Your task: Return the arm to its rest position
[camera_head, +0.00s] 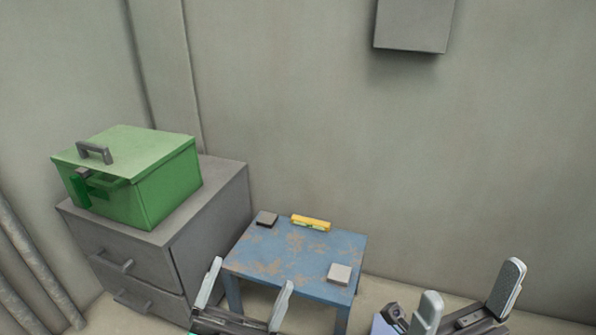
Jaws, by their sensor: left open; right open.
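My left gripper (246,283) is at the bottom middle, in front of the small blue table (263,257). Its two fingers are spread apart with nothing between them. My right gripper (472,287) is at the bottom right, to the right of the table and lower in the picture. Its fingers are also spread apart and empty. Most of both arms is outside the picture.
A yellow object (310,222), a dark block (267,219) and a light grey block (339,274) lie on the table. A green box (157,187) with a handle stands on a grey drawer cabinet (211,226) at left. A grey box (413,25) is on the wall.

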